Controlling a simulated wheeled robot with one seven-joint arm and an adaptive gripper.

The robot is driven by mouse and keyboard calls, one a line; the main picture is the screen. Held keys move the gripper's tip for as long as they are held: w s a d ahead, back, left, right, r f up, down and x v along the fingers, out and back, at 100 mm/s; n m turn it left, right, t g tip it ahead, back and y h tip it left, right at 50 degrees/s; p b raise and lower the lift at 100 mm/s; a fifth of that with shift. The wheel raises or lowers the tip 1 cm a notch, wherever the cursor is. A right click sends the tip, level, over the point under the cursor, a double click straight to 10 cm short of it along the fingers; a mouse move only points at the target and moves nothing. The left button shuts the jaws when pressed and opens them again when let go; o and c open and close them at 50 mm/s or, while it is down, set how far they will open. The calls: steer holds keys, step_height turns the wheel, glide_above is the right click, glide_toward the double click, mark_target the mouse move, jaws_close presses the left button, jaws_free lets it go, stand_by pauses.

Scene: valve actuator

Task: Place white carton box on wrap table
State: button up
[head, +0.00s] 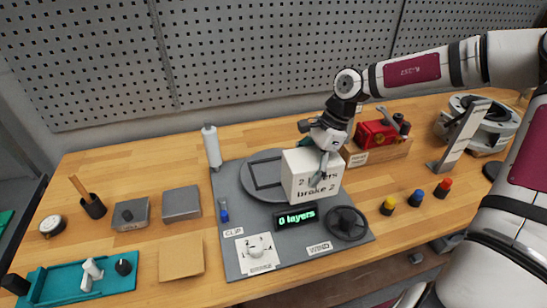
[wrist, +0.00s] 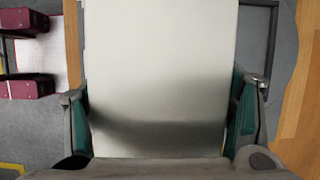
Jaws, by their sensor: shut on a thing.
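The white carton box (head: 301,177) carries dark lettering, partly hidden by a finger, with "brake 2" readable. My gripper (head: 322,163) is shut on it from above. In the wrist view the box (wrist: 160,70) fills the middle, between the two fingers of my gripper (wrist: 165,120). The wrap table is a round grey turntable (head: 250,188) with a dark square outline on a grey panel. The box is in front of its right part in the head view. I cannot tell whether the box touches the turntable.
A display (head: 297,217) reading "0 layers" and a black handwheel (head: 346,224) are in front of the box. A white roll (head: 211,146) stands at the back left. A red device (head: 376,134) lies behind right. Coloured buttons (head: 415,193) are to the right.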

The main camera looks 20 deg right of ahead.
steer(key=shift+w+a+f+b, duration=0.2)
steer(key=shift+w+a+f, duration=0.6)
steer(key=shift+w, duration=1.5)
steer(key=shift+w+a+f+b, duration=0.15)
steer(key=shift+w+a+f, duration=0.7)
steer(key=shift+w, duration=1.45)
steer(key=shift+w+a+f+b, duration=0.2)
steer(key=shift+w+a+f, duration=0.6)
steer(key=shift+w, duration=1.5)
steer(key=o, duration=1.9)
